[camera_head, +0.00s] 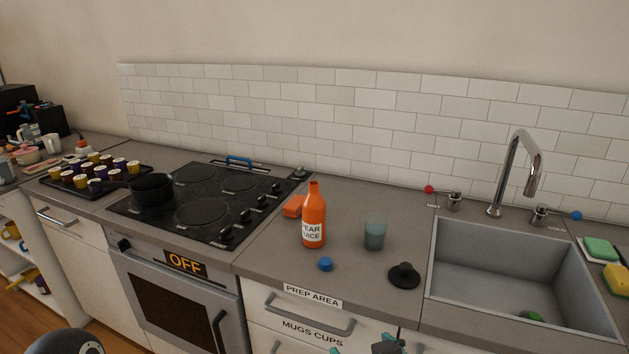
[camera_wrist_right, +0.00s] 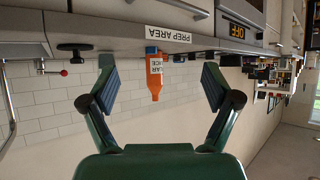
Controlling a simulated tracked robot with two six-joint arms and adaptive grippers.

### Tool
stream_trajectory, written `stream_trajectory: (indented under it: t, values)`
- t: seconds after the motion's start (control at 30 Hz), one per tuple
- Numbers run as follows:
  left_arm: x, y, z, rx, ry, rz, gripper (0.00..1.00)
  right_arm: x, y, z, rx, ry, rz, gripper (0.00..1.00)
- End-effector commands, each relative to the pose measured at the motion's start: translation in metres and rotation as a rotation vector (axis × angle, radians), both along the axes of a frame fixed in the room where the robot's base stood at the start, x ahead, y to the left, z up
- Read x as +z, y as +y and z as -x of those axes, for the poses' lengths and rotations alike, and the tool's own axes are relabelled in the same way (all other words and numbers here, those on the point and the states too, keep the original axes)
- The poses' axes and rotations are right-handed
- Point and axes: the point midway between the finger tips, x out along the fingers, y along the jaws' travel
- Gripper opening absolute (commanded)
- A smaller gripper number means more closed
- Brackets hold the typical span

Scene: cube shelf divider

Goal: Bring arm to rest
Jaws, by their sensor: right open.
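My right gripper (camera_wrist_right: 159,84) is open and empty in the wrist view, its two fingers spread wide. Only its tips (camera_head: 376,348) show at the bottom edge of the head view, in front of the counter and below the pot lid. In the wrist view, which is upside down, the orange juice bottle (camera_wrist_right: 154,72) appears between the fingers but stands farther off on the counter, untouched. A dark rounded part of mine shows at the lower left of the head view. My left gripper is not visible.
The counter holds the upright orange bottle (camera_head: 314,216), a blue cap (camera_head: 325,264), a bluish glass (camera_head: 375,235) and a black lid (camera_head: 404,275). The stove (camera_head: 209,195) with a black pan (camera_head: 153,189) is left; the sink (camera_head: 520,275) is right. Drawer handles (camera_head: 310,318) protrude nearby.

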Motion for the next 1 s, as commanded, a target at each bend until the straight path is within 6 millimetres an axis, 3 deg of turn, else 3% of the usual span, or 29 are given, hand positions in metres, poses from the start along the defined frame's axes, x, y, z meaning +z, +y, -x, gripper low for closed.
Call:
stream_trajectory:
  t: [0.17,0.33,0.5,0.6,0.7,0.77,1.0]
  values:
    - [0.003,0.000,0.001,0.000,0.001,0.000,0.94,-0.061,-0.025,-0.002,-0.039,0.136,0.054,0.88]
    - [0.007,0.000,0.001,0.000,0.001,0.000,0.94,-0.144,-0.051,0.015,-0.061,0.331,0.091,0.88]
    - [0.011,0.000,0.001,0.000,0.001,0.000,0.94,-0.248,-0.071,0.070,-0.091,0.617,0.044,0.88]
    - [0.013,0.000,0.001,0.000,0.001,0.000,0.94,-0.291,-0.070,0.110,-0.109,0.769,-0.021,0.88]
    - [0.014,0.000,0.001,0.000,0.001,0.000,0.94,-0.320,-0.060,0.147,-0.127,0.898,-0.095,0.88]
    - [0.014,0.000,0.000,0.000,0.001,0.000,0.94,-0.328,-0.051,0.163,-0.133,0.955,-0.138,0.88]
    - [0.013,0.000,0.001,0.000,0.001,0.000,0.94,-0.326,-0.039,0.169,-0.214,1.014,-0.242,0.88]
